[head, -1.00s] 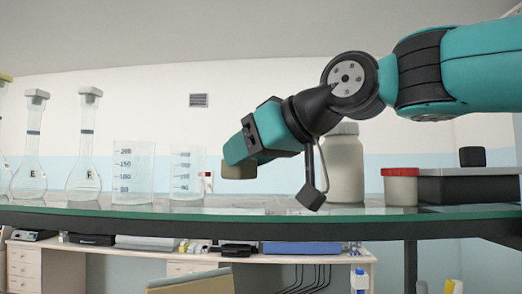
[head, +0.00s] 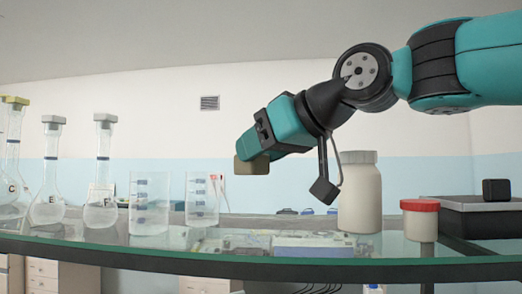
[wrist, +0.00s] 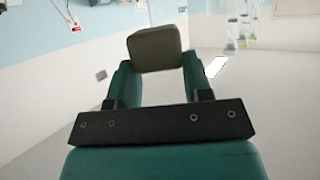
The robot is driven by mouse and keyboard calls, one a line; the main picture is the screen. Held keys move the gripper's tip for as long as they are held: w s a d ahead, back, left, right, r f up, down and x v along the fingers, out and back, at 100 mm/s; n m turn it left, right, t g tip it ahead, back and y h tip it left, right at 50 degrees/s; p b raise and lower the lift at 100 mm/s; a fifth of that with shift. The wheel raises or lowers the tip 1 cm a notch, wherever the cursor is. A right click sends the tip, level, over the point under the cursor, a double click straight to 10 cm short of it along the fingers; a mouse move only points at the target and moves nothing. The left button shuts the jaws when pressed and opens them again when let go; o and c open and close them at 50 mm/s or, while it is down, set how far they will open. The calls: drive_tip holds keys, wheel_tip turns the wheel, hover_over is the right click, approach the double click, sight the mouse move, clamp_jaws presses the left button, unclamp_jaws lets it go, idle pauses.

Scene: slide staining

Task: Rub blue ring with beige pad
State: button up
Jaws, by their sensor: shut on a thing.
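My gripper (head: 256,147) is shut on the beige pad (head: 251,166), a small brownish block. It holds the pad in the air above the glass bench, to the right of the beakers. In the wrist view the pad (wrist: 155,48) sits between the two teal fingertips, clear of other things. I cannot make out a separate blue ring for certain. Several stoppered glass flasks (head: 101,212) stand at the left, well apart from my gripper, and their necks are small and hard to read.
Two graduated beakers (head: 150,210) stand between the flasks and my gripper. A large white bottle (head: 360,195), a red-lidded jar (head: 420,222) and a dark box (head: 480,212) stand on the right. The glass bench's front edge (head: 200,264) crosses the lower picture.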

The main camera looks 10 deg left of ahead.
wheel_tip(320, 180, up, 3)
drive_tip(key=p, duration=0.2)
drive_tip(key=shift+r+p, duration=0.1)
drive_tip(key=shift+p, duration=0.2)
drive_tip(key=shift+d, duration=0.1)
idle(0.8)
